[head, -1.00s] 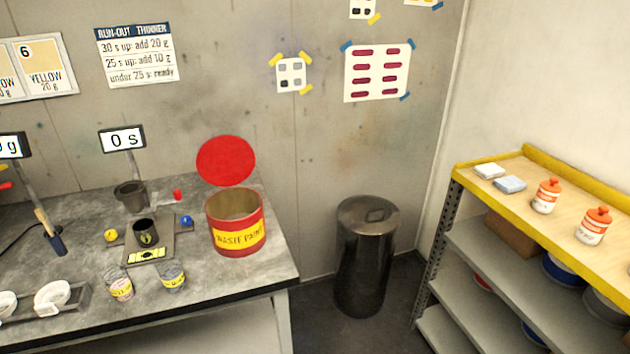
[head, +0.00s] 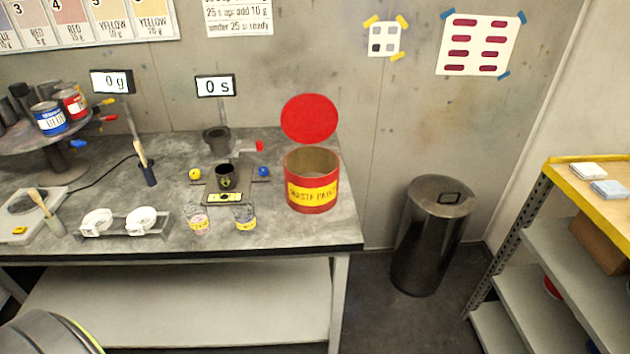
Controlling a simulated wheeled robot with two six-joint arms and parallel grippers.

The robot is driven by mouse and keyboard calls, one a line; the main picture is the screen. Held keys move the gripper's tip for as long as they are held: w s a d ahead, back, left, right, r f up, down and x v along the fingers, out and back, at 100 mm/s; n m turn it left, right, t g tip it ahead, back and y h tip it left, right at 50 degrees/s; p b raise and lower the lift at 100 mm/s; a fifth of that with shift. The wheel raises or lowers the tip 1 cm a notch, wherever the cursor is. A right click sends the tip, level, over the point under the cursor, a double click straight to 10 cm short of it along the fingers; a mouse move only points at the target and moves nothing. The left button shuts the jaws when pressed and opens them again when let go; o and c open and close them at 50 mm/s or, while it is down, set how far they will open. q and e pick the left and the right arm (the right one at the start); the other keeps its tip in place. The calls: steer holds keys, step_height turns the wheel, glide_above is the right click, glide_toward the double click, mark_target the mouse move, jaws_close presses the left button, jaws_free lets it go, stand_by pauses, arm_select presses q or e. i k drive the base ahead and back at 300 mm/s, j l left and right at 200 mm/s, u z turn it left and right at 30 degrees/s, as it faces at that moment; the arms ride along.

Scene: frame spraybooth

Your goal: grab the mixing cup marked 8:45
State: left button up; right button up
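Two small clear cups with yellow labels stand side by side near the front edge of the bench: a left cup (head: 198,219) and a right cup (head: 245,217). The left one also has a pinkish patch. The writing on both labels is too small to read, so I cannot tell which is marked 8:45. A dark cup (head: 225,177) with a small yellow mark sits behind them on a stand. Neither of my grippers shows in the head view.
A red waste paint can (head: 312,195) with its lid raised stands right of the cups. A holder with white round pieces (head: 141,218) is to their left. A paint turntable (head: 85,139) is at the far left. A dark bin (head: 432,235) and a shelf (head: 558,178) stand right of the bench.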

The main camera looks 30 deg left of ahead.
mark_target(243, 210)
steer(key=u, duration=1.35)
